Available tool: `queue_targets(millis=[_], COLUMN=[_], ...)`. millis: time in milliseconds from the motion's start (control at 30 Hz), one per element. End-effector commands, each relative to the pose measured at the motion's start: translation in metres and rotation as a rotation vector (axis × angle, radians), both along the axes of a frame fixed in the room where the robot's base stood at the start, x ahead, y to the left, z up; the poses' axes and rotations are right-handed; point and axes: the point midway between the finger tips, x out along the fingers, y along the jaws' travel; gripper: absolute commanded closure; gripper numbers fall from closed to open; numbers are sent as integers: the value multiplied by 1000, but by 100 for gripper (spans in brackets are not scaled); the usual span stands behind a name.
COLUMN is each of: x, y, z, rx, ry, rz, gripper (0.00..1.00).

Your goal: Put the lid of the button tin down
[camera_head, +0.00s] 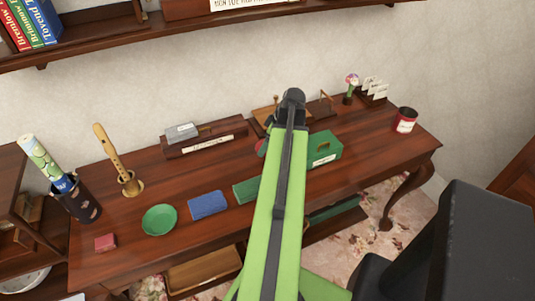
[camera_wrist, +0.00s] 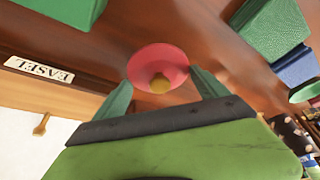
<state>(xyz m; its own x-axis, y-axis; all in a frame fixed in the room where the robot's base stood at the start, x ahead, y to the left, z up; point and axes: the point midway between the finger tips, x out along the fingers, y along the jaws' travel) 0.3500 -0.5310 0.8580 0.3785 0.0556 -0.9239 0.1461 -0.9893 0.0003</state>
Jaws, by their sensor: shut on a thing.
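A green box (camera_head: 325,149) stands just right of my arm. Left of the arm lie a green block (camera_head: 246,190), a blue block (camera_head: 208,205), a green dish (camera_head: 160,219) and a small red block (camera_head: 105,242). An easel ledge (camera_wrist: 60,85) runs along the back. Bare wood lies between.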

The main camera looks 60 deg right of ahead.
Motion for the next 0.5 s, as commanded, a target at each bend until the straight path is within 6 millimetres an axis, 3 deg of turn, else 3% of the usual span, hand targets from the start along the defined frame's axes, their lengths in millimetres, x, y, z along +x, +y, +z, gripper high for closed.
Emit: queue_targets(millis=[133, 367, 500], x=[0, 1, 1], y=[0, 0, 0], z=[-4, -43, -40], rx=[0, 0, 0], ry=[0, 0, 0], rz=[0, 0, 1], gripper=[55, 55, 55])
